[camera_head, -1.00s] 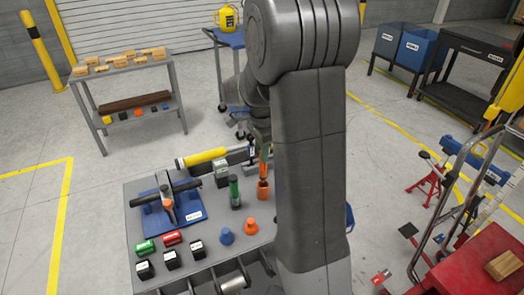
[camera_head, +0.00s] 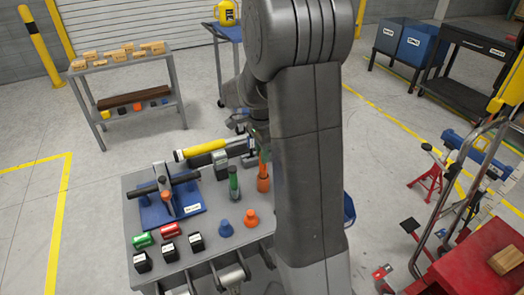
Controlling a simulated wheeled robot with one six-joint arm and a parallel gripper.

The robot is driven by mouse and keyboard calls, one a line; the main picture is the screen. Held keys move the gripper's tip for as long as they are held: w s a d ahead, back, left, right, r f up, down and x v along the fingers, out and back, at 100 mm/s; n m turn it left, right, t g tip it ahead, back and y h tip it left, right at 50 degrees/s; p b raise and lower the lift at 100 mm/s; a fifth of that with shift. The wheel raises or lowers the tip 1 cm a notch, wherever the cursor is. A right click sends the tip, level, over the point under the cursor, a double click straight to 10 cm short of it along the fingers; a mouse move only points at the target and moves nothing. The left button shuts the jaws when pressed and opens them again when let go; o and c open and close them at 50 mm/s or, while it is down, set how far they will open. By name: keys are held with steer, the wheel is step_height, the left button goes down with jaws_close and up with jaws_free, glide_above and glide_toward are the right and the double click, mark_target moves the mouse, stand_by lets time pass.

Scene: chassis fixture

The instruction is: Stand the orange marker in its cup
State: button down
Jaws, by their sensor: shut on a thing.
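The orange marker (camera_head: 263,157) is upright, partly hidden by my arm. My gripper (camera_head: 260,138) is mostly hidden behind my own arm, above the table, and is shut on the marker's upper part. The orange cup (camera_head: 263,184) stands upright on the grey table, right under the marker. The marker's lower end meets the cup's mouth in this view; I cannot tell how deep it sits.
A dark green cup (camera_head: 234,187) with a marker stands just left of the orange cup. A yellow-and-black tube (camera_head: 200,150) lies behind. A blue fixture tray (camera_head: 152,215) is on the left. Blue (camera_head: 225,229) and orange (camera_head: 251,218) knobbed pieces stand in front.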

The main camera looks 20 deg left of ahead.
steer(key=shift+f+b, duration=0.55)
steer(key=shift+f, duration=0.45)
steer(key=c, duration=1.2)
jaws_free()
steer(key=shift+o, duration=0.2)
steer(key=shift+r, duration=0.1)
step_height(320, 180, up, 9)
steer(key=p, duration=0.7)
